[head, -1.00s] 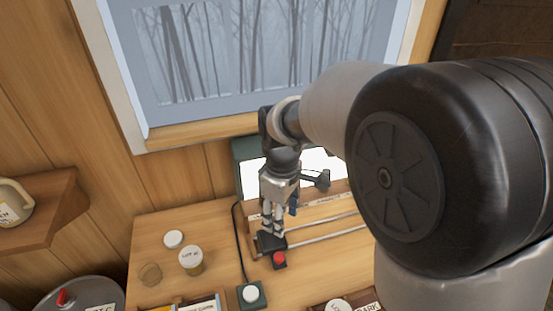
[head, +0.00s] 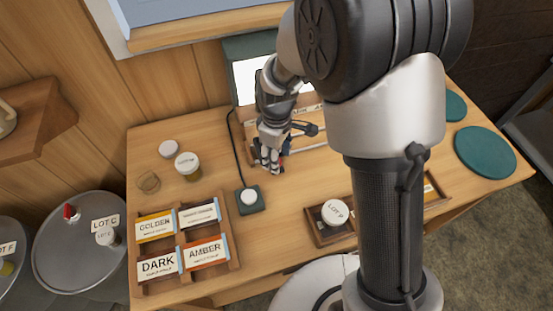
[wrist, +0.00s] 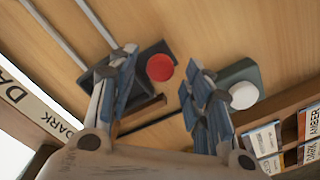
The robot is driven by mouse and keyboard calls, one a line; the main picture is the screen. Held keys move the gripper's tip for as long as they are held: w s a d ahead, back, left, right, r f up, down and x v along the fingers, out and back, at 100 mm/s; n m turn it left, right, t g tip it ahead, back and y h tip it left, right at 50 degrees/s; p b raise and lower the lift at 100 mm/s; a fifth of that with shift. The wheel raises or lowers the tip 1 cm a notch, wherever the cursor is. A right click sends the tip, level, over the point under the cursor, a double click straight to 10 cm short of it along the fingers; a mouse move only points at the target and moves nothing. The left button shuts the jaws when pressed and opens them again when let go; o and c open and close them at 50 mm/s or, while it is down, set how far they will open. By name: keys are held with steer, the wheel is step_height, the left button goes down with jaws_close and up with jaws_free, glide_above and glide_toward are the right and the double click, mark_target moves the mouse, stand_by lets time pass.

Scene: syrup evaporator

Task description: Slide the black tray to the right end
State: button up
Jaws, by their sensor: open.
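The black tray (wrist: 152,58) shows in the wrist view at the end of two silver rails (wrist: 95,22), with a round red knob (wrist: 160,67) on it. My gripper (wrist: 162,90) is open, its blue-padded fingers apart, with the knob appearing between and beyond the fingertips. The left finger overlaps part of the tray. I cannot tell whether the fingers touch anything. In the head view my gripper (head: 268,165) points down at the left end of the rails and hides most of the tray.
A green box with a white button (head: 250,198) stands just in front. A wooden rack of label cards (head: 235,262) is front left. Jars (head: 187,165) stand at left. Green discs (head: 485,150) lie at right.

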steer(key=shift+f, duration=0.65)
steer(key=shift+c, duration=0.5)
jaws_close()
